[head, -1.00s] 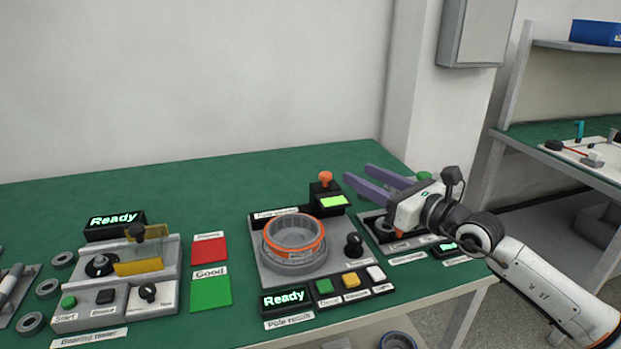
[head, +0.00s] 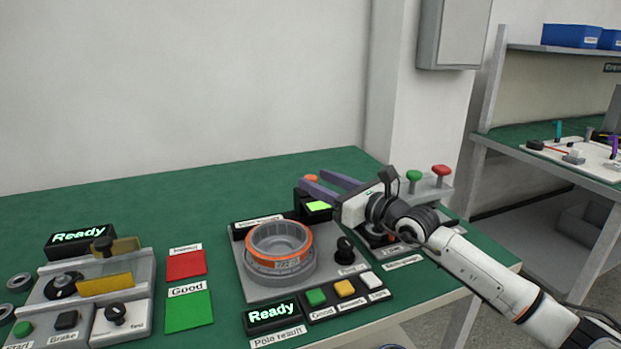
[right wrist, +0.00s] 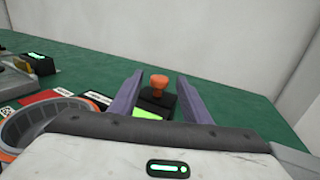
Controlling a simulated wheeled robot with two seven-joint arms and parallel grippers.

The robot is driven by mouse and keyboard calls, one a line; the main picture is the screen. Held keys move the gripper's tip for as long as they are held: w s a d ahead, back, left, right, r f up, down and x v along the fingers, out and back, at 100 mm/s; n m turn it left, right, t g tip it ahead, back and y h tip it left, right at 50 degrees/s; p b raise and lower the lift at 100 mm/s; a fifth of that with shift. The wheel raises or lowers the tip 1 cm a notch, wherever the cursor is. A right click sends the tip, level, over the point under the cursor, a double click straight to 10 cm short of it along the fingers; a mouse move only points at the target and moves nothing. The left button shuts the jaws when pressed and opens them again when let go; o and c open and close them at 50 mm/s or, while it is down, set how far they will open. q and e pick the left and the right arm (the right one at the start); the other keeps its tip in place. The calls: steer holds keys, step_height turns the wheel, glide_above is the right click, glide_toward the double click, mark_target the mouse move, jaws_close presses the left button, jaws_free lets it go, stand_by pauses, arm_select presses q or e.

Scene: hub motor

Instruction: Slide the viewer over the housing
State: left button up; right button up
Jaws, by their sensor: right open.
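The housing (head: 279,248) is a grey ribbed ring with an orange band, sitting on a grey fixture. Behind it, on the right, stands the viewer (head: 318,207), a dark block with a lit green screen and an orange knob (head: 311,178) on top. My right gripper (head: 313,181) has two purple fingers, open and empty. They point left, around or just above the knob. In the right wrist view the knob (right wrist: 159,86) shows between the fingertips, with no visible contact. The fingers partly hide the viewer's body. My left gripper is out of view.
A black dial (head: 345,250) and a button panel with a Ready display (head: 272,316) flank the housing. Red (head: 186,264) and green (head: 189,310) pads lie left, beside a bearing tester. Red and green buttons stand behind my right wrist. The table behind is clear.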

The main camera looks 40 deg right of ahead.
mark_target(315, 179)
steer(key=shift+w+a, duration=0.15)
steer(key=shift+w, duration=0.7)
steer(key=shift+w+a, duration=0.1)
steer(key=shift+w, duration=0.7)
jaws_close()
